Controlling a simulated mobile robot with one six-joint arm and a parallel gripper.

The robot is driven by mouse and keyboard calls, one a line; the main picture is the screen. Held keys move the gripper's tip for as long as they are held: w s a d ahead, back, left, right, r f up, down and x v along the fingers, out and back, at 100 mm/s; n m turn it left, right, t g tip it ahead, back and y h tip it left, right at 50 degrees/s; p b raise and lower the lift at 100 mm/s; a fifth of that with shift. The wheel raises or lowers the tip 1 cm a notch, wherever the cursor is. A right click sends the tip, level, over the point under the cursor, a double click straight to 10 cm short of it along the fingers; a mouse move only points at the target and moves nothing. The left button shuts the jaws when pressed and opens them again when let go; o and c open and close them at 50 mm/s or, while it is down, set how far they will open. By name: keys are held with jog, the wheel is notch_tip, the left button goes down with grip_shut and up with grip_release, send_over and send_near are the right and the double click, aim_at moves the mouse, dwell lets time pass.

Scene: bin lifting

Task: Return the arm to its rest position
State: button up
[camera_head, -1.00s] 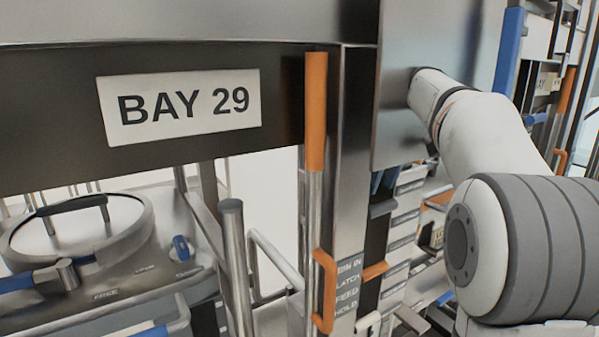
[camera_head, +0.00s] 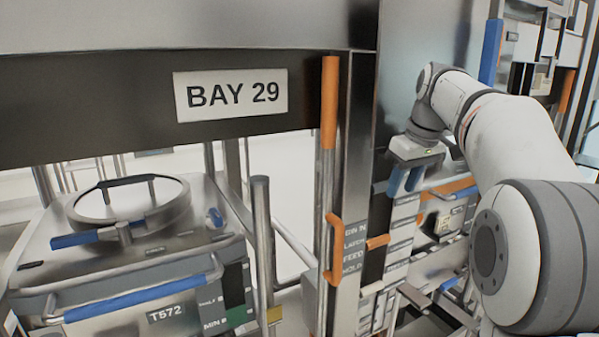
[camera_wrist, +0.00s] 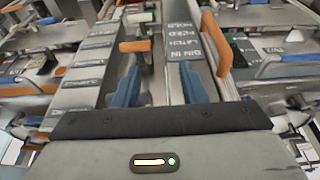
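My gripper (camera_head: 405,182) hangs below my bent arm on the right of the head view, its blue fingers pointing down. It is in front of the labelled panels to the right of the metal post. In the wrist view my gripper (camera_wrist: 158,82) shows two blue fingers spread apart with nothing between them. The bin marked T572 (camera_head: 130,275) stands at the lower left of the head view. It has a round lid and blue handles, and my gripper is well away from it.
A dark beam with a BAY 29 sign (camera_head: 231,94) crosses the upper left. A metal post with an orange upper handle (camera_head: 329,102) and an orange latch handle (camera_head: 335,250) stands left of my gripper. The orange latch handle also shows close by in the wrist view (camera_wrist: 217,45).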

jog(key=s+a+f+m, duration=0.3)
jog(key=s+f, duration=0.7)
jog(key=s, duration=0.3)
jog(key=s+a+f+m+h, duration=0.1)
jog(key=s+a+f+m, duration=0.1)
jog(key=s+f, duration=0.9)
jog(key=s+a, duration=0.1)
jog(key=s, duration=0.1)
jog(key=shift+s+a+m+t+h, duration=0.2)
jog(key=shift+s+m+t+h, duration=0.1)
jog(key=shift+s+m, duration=0.1)
jog(key=shift+o, duration=0.3)
